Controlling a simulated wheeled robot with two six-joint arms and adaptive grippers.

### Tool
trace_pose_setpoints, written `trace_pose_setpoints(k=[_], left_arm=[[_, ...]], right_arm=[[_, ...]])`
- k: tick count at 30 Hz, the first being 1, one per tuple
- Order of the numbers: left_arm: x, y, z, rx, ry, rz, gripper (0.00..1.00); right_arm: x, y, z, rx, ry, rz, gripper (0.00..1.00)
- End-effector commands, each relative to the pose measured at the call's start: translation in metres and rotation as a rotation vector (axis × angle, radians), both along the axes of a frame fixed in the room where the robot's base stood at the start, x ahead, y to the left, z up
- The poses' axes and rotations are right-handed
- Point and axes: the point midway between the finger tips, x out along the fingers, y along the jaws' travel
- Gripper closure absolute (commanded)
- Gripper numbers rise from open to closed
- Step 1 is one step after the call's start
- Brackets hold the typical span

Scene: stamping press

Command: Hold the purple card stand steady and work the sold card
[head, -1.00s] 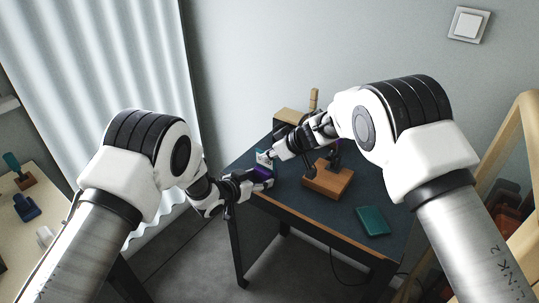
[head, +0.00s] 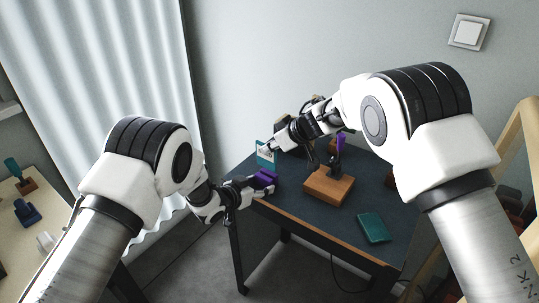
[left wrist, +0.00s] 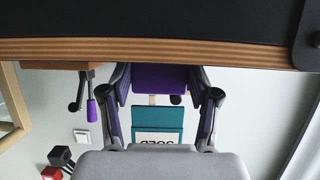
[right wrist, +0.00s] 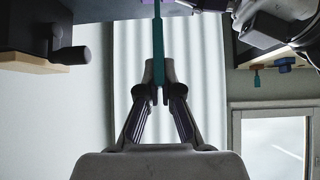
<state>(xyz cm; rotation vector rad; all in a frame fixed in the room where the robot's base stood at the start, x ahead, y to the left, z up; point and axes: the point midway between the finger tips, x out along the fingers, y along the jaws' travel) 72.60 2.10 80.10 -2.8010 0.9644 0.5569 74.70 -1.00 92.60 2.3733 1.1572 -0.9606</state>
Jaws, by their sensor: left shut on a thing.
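The purple card stand (head: 265,177) is at the left edge of the dark table. My left gripper (head: 257,186) is shut on it from the side; in the left wrist view the stand (left wrist: 160,78) sits between the fingers (left wrist: 160,92). The teal sold card (head: 265,152) with a white label is above the stand. The left wrist view, upside down, shows a gap between card (left wrist: 158,120) and stand. My right gripper (head: 277,145) is at the card's right side. In the right wrist view its fingertips (right wrist: 157,72) are shut on the card (right wrist: 157,40), seen edge-on.
A wooden block (head: 328,188) carries a press with a purple-handled lever (head: 341,142), close to my right arm. A teal flat item (head: 374,228) lies at the table's front right. The table's (head: 300,214) front middle is clear. A side table (head: 40,215) stands at far left.

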Motion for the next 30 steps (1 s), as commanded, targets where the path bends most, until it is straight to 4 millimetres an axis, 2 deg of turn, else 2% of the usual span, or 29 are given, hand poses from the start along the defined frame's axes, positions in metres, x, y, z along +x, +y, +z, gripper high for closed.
trace_pose_setpoints(k=[6,16,30], left_arm=[[-0.001,0.0,-0.001,0.001,0.002,0.0,1.0],[-0.001,0.0,-0.001,0.001,0.002,0.0,1.0],[0.0,0.0,-0.001,0.001,0.002,0.0,1.0]], right_arm=[[0.0,0.0,0.018,0.0,-0.001,0.001,1.0],[0.002,-0.002,0.022,0.001,-0.001,0.0,1.0],[0.028,-0.041,0.068,0.001,-0.003,0.0,1.0]])
